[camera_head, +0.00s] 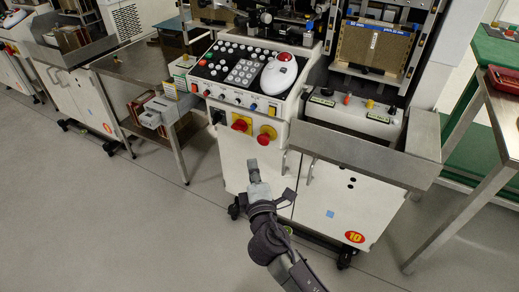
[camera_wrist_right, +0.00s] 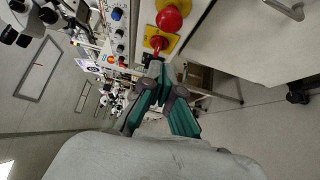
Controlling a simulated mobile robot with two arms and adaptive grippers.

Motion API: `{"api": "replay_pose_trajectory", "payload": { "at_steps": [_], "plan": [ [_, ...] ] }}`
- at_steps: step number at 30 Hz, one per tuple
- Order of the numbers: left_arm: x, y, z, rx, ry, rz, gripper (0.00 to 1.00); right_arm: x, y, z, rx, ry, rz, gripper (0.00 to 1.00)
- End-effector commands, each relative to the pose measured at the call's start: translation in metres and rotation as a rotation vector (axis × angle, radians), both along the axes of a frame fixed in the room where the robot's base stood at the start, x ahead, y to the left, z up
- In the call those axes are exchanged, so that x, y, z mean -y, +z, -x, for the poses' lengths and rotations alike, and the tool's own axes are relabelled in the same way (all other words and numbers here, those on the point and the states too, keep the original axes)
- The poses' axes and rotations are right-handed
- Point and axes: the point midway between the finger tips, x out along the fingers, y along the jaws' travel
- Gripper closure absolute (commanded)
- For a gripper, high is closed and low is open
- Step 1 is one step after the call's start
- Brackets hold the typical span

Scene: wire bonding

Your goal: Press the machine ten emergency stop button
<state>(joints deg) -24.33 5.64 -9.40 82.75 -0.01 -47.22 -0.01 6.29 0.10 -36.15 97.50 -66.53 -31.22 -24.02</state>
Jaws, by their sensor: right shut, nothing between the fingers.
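Machine ten is a white cabinet marked with a red and yellow "10" label (camera_head: 354,237). Its emergency stop button, a red mushroom head (camera_head: 263,139) on a round yellow base, sits on the cabinet's upper front. It also shows at the top of the right wrist view (camera_wrist_right: 169,19). Left of it in the head view is a red switch (camera_head: 239,125) on a square yellow plate. My right gripper (camera_head: 254,165) is shut and empty, below the button and apart from it in the head view. In the wrist view its fingertips (camera_wrist_right: 156,66) appear just below the red switch (camera_wrist_right: 158,43). My left gripper is not in view.
A sloped control panel (camera_head: 240,70) with several buttons and a white mouse (camera_head: 280,73) lies above. A metal tray ledge (camera_head: 365,152) juts out to the right. A side table (camera_head: 140,66) stands left. The floor (camera_head: 110,230) in front is clear.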

Motion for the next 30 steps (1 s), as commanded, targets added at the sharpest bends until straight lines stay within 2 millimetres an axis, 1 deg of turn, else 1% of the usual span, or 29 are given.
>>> {"api": "replay_pose_trajectory", "payload": {
  "at_steps": [1,5,7,10,15,18,26,29,30],
  "plan": [
    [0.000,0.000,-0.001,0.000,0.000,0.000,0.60,-0.002,0.001,-0.012,0.002,-0.001,0.001,1.00],
    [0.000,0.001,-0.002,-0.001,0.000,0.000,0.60,-0.006,0.001,-0.038,0.001,0.001,-0.001,1.00],
    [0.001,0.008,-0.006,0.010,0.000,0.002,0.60,0.003,0.001,-0.047,0.000,-0.001,0.003,1.00],
    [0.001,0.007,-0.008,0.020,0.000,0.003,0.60,0.012,0.001,-0.057,0.000,-0.001,0.001,1.00],
    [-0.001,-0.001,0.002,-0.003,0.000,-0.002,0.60,0.018,0.001,-0.066,-0.001,0.001,-0.001,1.00],
    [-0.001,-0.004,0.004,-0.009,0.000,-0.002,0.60,0.019,0.001,-0.067,-0.001,0.001,-0.002,1.00],
    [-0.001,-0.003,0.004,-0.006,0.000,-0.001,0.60,0.020,0.001,-0.067,-0.001,0.001,-0.002,1.00],
    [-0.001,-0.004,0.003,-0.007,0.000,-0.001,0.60,0.023,0.000,-0.073,-0.001,-0.001,-0.002,1.00],
    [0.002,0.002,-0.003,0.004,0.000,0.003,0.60,0.026,0.000,-0.078,-0.001,-0.002,-0.001,1.00]
  ]
}}
